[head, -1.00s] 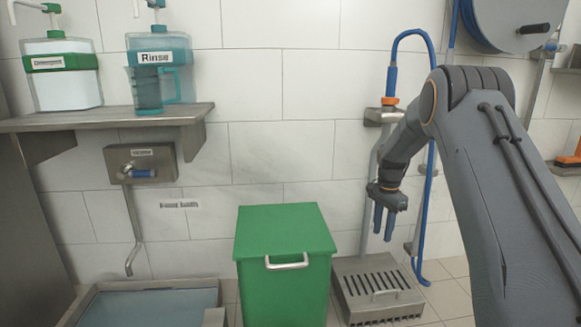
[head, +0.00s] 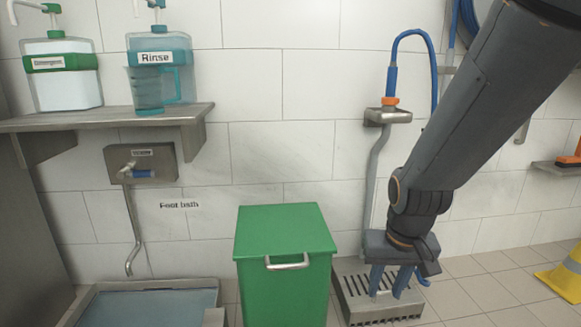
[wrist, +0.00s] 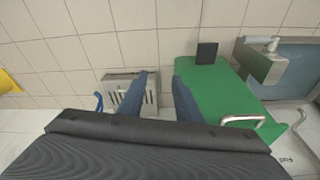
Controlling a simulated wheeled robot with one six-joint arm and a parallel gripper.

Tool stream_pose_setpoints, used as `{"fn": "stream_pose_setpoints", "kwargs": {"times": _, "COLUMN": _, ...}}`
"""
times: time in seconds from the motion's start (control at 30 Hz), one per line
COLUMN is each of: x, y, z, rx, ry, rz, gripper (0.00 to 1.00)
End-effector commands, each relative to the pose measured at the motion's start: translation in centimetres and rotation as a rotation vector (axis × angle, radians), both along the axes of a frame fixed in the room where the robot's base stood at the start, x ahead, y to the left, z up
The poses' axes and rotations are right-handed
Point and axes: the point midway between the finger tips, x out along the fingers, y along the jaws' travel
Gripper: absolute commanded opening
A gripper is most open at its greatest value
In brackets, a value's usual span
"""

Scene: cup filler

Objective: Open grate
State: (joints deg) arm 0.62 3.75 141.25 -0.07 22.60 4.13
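The metal floor grate (head: 355,303) with dark slots lies on a steel drain box against the wall, right of the green bin. Its pale bar handle (head: 383,294) shows partly between my fingers. My gripper (head: 388,292) points down over the grate, its two blue fingers apart with nothing seen held. Whether the fingers touch the handle, I cannot tell. In the wrist view the grate (wrist: 150,97) lies beyond my open gripper (wrist: 159,78), partly hidden behind the left finger.
A green bin (head: 285,235) with a metal handle stands close left of the grate. A foot bath (head: 150,305) is at lower left. A hose (head: 391,70) hangs above the grate. A yellow object (head: 568,275) stands at the right; the floor between is clear.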

Motion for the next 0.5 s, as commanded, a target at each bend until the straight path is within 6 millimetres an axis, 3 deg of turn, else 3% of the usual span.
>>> {"fn": "stream_pose_setpoints", "kwargs": {"times": 0.1, "x": -2.9, "y": 0.4, "z": -0.2, "rx": -0.012, "ry": -0.013, "rz": 0.065, "gripper": 0.31}}
{"fn": "stream_pose_setpoints", "kwargs": {"times": 0.17, "x": -3.8, "y": 0.9, "z": -0.1, "rx": -0.016, "ry": -0.017, "rz": 0.098, "gripper": 0.31}}
{"fn": "stream_pose_setpoints", "kwargs": {"times": 0.5, "x": -6.5, "y": 8.5, "z": 3.1, "rx": 0.017, "ry": 0.024, "rz": 0.260, "gripper": 0.31}}
